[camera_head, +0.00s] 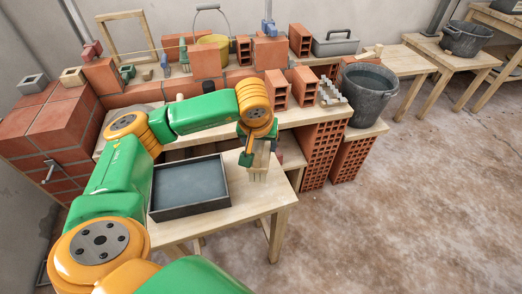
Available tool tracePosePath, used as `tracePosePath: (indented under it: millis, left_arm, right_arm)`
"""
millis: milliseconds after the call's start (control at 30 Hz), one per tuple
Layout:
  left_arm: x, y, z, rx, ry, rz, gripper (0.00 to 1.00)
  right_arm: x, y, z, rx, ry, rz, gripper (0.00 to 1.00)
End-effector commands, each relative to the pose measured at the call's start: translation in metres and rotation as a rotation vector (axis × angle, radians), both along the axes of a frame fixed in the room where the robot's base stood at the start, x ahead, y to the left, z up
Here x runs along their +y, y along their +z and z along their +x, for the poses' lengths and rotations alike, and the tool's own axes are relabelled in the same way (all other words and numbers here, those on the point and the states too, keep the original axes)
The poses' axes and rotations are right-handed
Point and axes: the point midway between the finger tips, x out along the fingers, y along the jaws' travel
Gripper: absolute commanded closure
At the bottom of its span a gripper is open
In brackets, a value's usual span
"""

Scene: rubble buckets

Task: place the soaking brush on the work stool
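My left gripper (256,150) hangs down over the right part of a low wooden stool (262,195) in the middle. It appears shut on the soaking brush (260,166), a pale wooden piece pointing downward beneath the fingers. The fingers and wrist partly hide the brush. The picture does not clearly show whether its lower end touches the stool top. A dark tray (227,189) of grey liquid rests on the same stool, left of the brush. My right gripper is out of view.
A bucket of water (371,92) stands on a wooden stand at the right end of the bench (310,116). Bricks, a toolbox (336,46) and tools crowd the bench behind. Other wooden stools (405,62) stand at the back right. The floor at the right is clear.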

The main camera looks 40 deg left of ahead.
Motion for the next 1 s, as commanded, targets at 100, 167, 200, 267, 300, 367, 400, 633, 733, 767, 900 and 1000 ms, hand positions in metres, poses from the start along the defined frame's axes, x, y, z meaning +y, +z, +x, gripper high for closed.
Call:
tracePosePath:
  millis: [100,167,200,267,300,367,400,633,733,767,900,1000]
  left_arm:
    - [0.001,-0.018,0.009,0.004,0.000,0.001,1.00]
    - [0.001,-0.030,0.008,0.005,-0.002,0.001,1.00]
    - [0.001,-0.035,0.008,0.002,-0.001,0.001,1.00]
    - [0.000,-0.040,0.008,0.001,-0.001,-0.001,1.00]
    - [0.000,-0.041,0.008,-0.002,-0.002,-0.001,1.00]
    - [0.000,-0.040,0.009,-0.003,-0.001,-0.001,1.00]
    - [0.000,-0.040,0.008,-0.002,-0.001,-0.001,1.00]
    - [0.000,-0.044,0.008,-0.002,-0.001,-0.001,0.24]
    - [0.000,-0.043,0.008,-0.001,-0.001,-0.002,0.02]
    - [0.000,-0.043,0.008,-0.001,-0.001,-0.002,0.02]
    - [0.000,-0.043,0.008,-0.001,0.001,-0.001,0.02]
    - [0.000,-0.041,0.008,-0.001,0.001,-0.001,0.02]
  right_arm:
    - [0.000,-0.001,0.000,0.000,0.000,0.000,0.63]
    - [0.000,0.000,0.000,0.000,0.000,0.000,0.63]
    - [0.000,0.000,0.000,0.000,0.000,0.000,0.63]
    - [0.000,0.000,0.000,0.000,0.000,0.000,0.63]
    - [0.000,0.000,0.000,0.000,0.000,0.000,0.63]
    - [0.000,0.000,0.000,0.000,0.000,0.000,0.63]
    - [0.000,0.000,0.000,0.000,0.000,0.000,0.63]
    - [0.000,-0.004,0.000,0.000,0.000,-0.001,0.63]
    - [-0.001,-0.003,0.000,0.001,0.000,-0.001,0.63]
    - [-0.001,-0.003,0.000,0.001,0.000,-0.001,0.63]
    - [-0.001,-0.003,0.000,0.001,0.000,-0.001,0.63]
    - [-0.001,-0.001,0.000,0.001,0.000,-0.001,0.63]
